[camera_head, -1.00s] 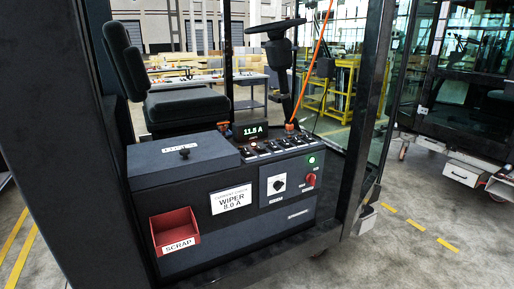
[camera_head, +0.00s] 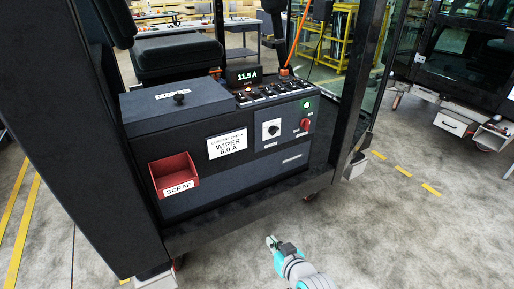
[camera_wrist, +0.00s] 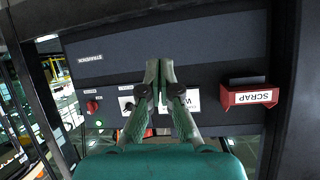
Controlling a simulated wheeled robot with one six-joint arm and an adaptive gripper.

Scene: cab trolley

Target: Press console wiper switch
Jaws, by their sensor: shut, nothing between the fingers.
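The dark console (camera_head: 235,185) stands in the cab frame. A row of small switches (camera_head: 275,92) runs along its top rear edge; their labels are too small to read, so I cannot tell which one is the wiper switch. A white card (camera_head: 227,144) on the front reads "WIPER 8.0 A". A display (camera_head: 244,74) behind the switches shows 11.5 A. My gripper (camera_head: 271,242) is low in front of the console, apart from it. In the wrist view, where the console appears upside down, its fingers (camera_wrist: 160,66) are together and empty, partly covering the white card (camera_wrist: 189,101).
A red scrap bin (camera_head: 174,176) juts from the console's front left. A black rotary knob (camera_head: 273,130), a red knob (camera_head: 305,124) and a green light (camera_head: 307,105) are on the front right. A cab post (camera_head: 352,90) stands right of the console. Open floor lies at the right.

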